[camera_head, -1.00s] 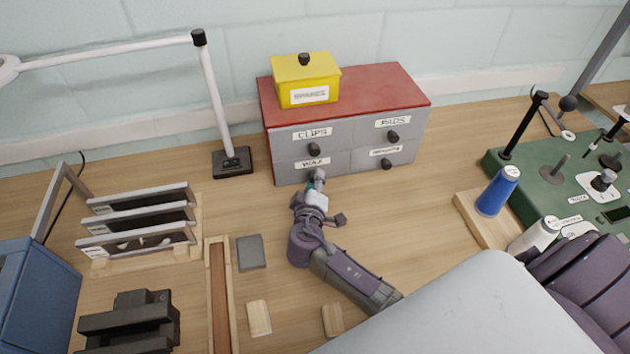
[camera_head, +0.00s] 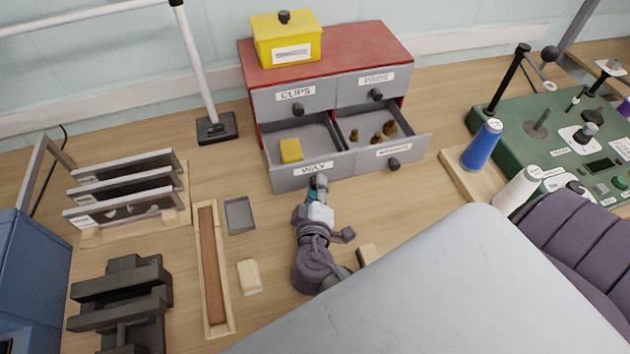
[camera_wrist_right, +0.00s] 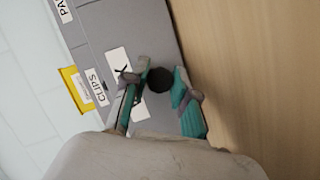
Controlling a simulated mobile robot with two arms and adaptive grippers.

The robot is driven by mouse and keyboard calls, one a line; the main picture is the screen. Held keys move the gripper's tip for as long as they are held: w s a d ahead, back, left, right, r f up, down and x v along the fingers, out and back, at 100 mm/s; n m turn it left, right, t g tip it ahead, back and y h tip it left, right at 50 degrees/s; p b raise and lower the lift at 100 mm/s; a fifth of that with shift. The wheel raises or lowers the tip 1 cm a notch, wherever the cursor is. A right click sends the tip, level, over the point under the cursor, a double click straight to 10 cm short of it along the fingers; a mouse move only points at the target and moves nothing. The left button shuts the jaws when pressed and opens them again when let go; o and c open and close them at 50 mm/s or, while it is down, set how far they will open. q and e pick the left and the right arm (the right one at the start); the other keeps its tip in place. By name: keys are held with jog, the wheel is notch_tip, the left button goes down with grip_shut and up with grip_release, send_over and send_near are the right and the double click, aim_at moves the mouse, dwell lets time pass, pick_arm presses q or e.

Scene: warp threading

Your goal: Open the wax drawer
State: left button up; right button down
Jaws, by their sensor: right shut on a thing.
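The wax drawer (camera_head: 285,181), labelled WAX, is pulled well out of the grey cabinet with the red top (camera_head: 352,45). A yellow block (camera_head: 291,150) lies inside it. My right gripper (camera_head: 317,184) is at the drawer's front, shut on its knob. In the right wrist view the dark round knob (camera_wrist_right: 160,80) sits between the teal-padded fingers (camera_wrist_right: 158,100). The knob is hidden by the gripper in the head view. My left gripper is not in view.
The lower right drawer (camera_head: 415,150) is also out, with several brass pieces (camera_head: 378,138) inside. The CLIPS drawer (camera_head: 273,103) and PADS drawer (camera_head: 395,82) are shut. A yellow box (camera_head: 290,55) stands on top. A grey tray (camera_head: 239,215) and wooden block (camera_head: 249,276) lie nearby.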

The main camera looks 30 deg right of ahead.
aim_at(315, 165)
jog(key=c, duration=1.2)
grip_release()
jog(key=shift+r, duration=0.5)
jog(key=o, duration=0.3)
jog(key=r, duration=0.4)
jog(key=w+r, duration=0.1)
jog(key=r, duration=0.1)
jog(key=shift+d+r, duration=0.15)
jog(key=r, duration=0.1)
jog(key=s+r, duration=0.1)
jog(key=r, duration=0.1)
jog(key=shift+s+a, duration=0.15)
jog(key=shift+a, duration=0.05)
jog(key=c, duration=0.3)
jog(key=shift+w+d+f, duration=0.1)
jog(key=shift+w+f, duration=0.1)
jog(key=shift+w, duration=0.1)
